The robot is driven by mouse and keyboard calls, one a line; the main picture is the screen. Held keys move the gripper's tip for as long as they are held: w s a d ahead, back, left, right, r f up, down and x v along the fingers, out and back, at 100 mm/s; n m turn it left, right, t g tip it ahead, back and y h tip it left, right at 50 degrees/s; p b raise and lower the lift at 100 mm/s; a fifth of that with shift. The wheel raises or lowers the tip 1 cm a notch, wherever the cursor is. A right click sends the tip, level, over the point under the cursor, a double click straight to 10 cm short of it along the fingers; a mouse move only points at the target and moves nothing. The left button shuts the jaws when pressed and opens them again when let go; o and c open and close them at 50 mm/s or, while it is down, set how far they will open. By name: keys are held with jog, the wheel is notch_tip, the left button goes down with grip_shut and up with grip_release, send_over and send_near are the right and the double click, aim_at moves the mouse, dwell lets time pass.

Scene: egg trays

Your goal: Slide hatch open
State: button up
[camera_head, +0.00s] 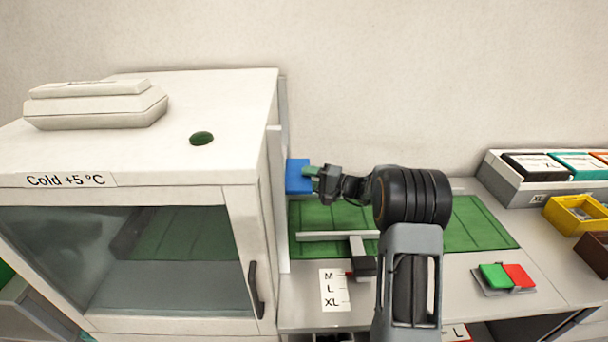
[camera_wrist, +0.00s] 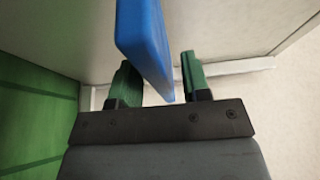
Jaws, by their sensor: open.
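The hatch's blue handle (camera_head: 298,176) sticks out at the right side of the white cold cabinet (camera_head: 190,150). In the wrist view the blue handle (camera_wrist: 146,40) is a flat upright plate. My gripper (camera_head: 312,172) is at the handle's right edge. In the wrist view my gripper (camera_wrist: 158,84) is open, with one green finger on each side of the blue plate. Gaps show between the plate and the fingers. The hatch panel (camera_head: 284,200) stands along the cabinet's right side. How far the hatch is open cannot be told.
A green conveyor (camera_head: 470,225) with a pale bar (camera_head: 335,236) lies below my arm. A size card marked M, L, XL (camera_head: 334,290), green and red buttons (camera_head: 507,277), and boxes including a yellow crate (camera_head: 575,215) stand nearby. The wall is close behind.

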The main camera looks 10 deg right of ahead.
jog(key=shift+w+a, duration=0.45)
jog(key=shift+a, duration=0.15)
jog(key=shift+c, duration=0.4)
grip_shut()
